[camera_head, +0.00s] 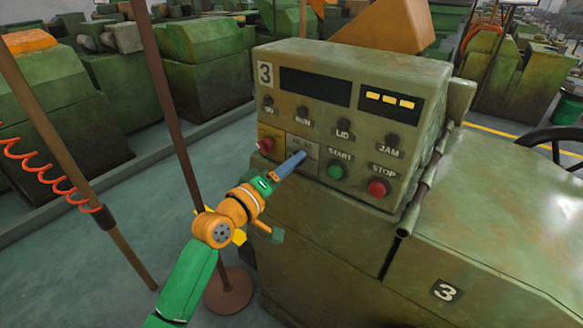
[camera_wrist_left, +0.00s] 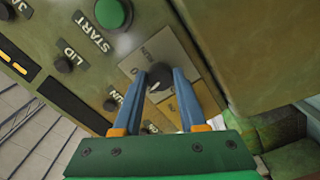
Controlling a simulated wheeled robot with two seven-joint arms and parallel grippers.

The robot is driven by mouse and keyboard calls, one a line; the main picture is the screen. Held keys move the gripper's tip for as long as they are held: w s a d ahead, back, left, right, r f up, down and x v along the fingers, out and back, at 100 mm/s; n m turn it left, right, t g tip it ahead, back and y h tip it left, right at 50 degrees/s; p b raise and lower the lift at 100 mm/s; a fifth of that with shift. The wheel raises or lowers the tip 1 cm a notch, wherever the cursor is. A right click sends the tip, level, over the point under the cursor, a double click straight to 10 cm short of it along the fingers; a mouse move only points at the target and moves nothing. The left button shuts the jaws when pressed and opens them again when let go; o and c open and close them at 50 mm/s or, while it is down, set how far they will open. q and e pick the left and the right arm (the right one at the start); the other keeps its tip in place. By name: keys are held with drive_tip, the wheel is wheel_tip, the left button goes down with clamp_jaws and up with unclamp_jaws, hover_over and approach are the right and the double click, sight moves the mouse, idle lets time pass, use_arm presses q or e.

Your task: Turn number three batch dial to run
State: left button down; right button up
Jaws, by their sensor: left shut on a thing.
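The number three machine's control panel (camera_head: 340,125) carries a "3" plate at its upper left. The batch dial (camera_wrist_left: 159,77) is a dark round knob on a grey plate (camera_wrist_left: 170,53); a small white mark shows on it in the left wrist view. My left gripper (camera_head: 299,155) reaches the panel from the lower left, and in the left wrist view its blue fingers (camera_wrist_left: 161,74) are shut on the knob, one on each side. In the head view the fingers hide the knob. My right gripper is out of view.
A green START button (camera_head: 335,172) and a red STOP button (camera_head: 377,188) sit right of the dial. A red button on a yellow plate (camera_head: 267,146) sits left of it. A brown post (camera_head: 170,110) stands left of the machine. A grey pipe (camera_head: 418,195) runs along the panel's right side.

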use_arm(q)
drive_tip(key=m, duration=2)
drive_tip(key=shift+w+a+r+m+p, duration=0.15)
drive_tip(key=shift+r+m+p, duration=0.1)
drive_tip(key=shift+m+p, duration=0.05)
idle(0.5)
drive_tip(key=c, duration=0.6)
unclamp_jaws()
drive_tip(key=shift+o, duration=0.7)
drive_tip(key=shift+f, duration=0.15)
